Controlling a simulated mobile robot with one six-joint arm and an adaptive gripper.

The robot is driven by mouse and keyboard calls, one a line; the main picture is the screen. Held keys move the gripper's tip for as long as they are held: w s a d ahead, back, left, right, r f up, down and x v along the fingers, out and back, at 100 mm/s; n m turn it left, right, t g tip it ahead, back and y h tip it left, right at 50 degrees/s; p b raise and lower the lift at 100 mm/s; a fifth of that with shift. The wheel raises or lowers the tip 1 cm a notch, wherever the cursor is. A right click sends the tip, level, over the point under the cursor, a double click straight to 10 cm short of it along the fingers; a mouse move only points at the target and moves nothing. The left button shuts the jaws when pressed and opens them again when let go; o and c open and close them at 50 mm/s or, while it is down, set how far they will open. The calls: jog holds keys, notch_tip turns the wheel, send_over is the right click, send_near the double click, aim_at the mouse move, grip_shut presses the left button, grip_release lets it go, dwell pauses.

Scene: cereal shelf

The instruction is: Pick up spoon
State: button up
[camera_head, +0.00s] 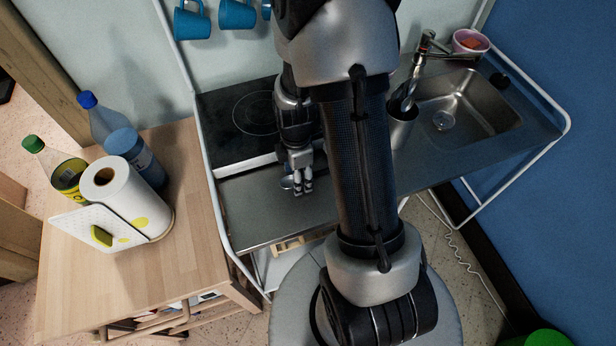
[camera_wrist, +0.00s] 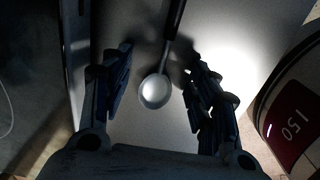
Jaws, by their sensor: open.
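The spoon (camera_wrist: 155,91) lies on the steel counter in the wrist view, its round bowl toward me and its dark handle running up to the top edge. My gripper (camera_wrist: 160,85) is open, with one finger on each side of the spoon. The spoon is between the fingers and neither finger visibly touches it. In the head view my gripper (camera_head: 301,187) points down at the counter, and a small part of the spoon's bowl (camera_head: 287,183) shows just left of the fingers. The rest of the spoon is hidden there.
The steel counter (camera_head: 255,212) has a black cooktop (camera_head: 240,118) behind my gripper and a sink (camera_head: 465,105) at the right. A metal container (camera_head: 402,128) stands beside the sink. A wooden table (camera_head: 190,225) at the left holds bottles and a paper roll (camera_head: 125,198).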

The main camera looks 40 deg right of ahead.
jog(key=shift+c, duration=0.4)
jog(key=c, duration=1.1)
jog(key=shift+r, duration=0.15)
